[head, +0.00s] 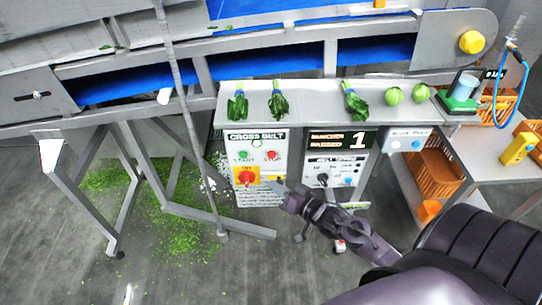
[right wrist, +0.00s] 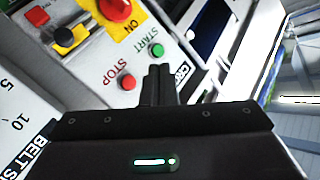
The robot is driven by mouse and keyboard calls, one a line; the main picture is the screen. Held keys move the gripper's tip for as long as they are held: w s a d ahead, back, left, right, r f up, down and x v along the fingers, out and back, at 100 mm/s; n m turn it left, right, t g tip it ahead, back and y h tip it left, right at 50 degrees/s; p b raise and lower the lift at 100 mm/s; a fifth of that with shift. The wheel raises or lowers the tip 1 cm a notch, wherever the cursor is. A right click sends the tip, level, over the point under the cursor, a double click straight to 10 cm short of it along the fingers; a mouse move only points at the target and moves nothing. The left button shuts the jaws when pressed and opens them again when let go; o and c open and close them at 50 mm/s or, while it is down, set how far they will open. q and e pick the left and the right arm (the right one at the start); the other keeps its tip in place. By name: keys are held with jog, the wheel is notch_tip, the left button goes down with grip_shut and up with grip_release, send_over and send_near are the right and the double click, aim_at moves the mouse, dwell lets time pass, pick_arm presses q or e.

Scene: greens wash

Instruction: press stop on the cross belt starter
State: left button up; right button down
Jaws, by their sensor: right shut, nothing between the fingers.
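The cross belt starter (head: 259,197) is a pale box front under the shelf, labelled CROSS BELT. It carries a green START button (head: 243,155), a red STOP button (head: 271,155) and a red rotary knob (head: 246,177) on a yellow plate. My right gripper (head: 275,185) is low in front of the panel, below the STOP button. In the right wrist view its shut, empty fingers (right wrist: 159,72) appear beside the red STOP button (right wrist: 127,82), with the green START button (right wrist: 157,50) just beyond the tips. Contact with the panel cannot be told. My left gripper is out of view.
A second panel (head: 323,171) with a black knob and a counter reading 1 stands right of the starter. Leafy bunches (head: 278,103) lie on the shelf above. Orange crates (head: 433,173) are at right.

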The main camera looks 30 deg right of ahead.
aim_at(272, 154)
jog(key=w+d+b, duration=0.4)
jog(key=w, duration=0.3)
jog(key=shift+w+d, duration=0.25)
dwell(0.9)
dwell(1.1)
jog(key=shift+w+d, duration=0.2)
jog(key=shift+w, duration=0.15)
